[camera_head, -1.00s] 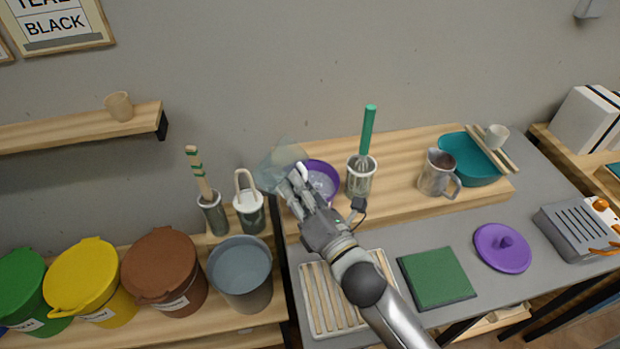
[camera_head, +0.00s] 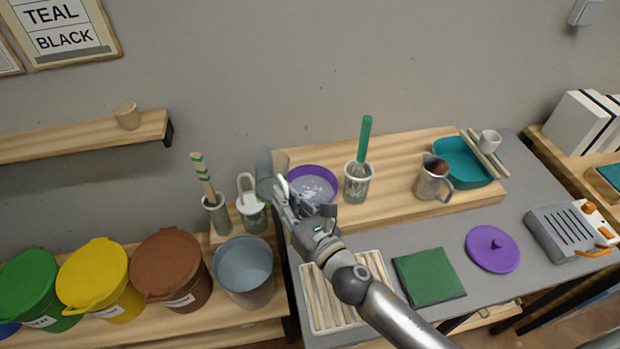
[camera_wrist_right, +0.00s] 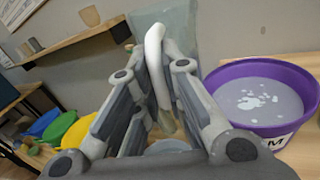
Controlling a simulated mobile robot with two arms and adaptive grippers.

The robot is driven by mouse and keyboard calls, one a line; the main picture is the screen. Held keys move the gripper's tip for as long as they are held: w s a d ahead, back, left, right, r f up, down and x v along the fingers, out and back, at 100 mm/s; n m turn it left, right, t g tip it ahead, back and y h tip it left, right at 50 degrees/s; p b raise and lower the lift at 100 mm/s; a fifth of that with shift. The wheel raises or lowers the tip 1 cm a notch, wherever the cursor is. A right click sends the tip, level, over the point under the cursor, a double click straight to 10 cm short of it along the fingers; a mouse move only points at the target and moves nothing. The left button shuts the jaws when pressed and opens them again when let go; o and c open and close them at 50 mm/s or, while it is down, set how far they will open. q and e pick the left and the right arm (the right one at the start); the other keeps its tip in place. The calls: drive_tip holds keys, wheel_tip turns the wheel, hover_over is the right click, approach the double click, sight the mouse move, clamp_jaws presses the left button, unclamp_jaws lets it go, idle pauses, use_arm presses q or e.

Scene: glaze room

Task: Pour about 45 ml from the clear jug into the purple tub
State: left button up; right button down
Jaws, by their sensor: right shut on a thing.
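The clear jug (camera_head: 265,172) is at the left edge of the wooden board, left of the purple tub, and looks close to upright. My right gripper (camera_head: 284,198) is shut on its pale handle. In the right wrist view the jug (camera_wrist_right: 180,38) stands beyond the fingers; its liquid level cannot be made out. The purple tub (camera_head: 333,174) sits on the board and holds greyish liquid with white patches on top. It also shows in the right wrist view (camera_wrist_right: 225,88), to the right of my gripper (camera_wrist_right: 158,85). My left gripper is not in view.
A jar with a green-handled whisk (camera_head: 357,185) stands just right of the tub. A metal pitcher (camera_head: 432,180) and teal basin (camera_head: 462,165) are farther right. A purple lid (camera_head: 492,249) and green pad (camera_head: 428,275) lie in front. A grey bucket (camera_head: 243,270) stands at left.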

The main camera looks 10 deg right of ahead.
drive_tip(key=shift+a+r+n+p, duration=0.3)
drive_tip(key=shift+r+n+p, duration=0.1)
drive_tip(key=shift+n+p, duration=0.4)
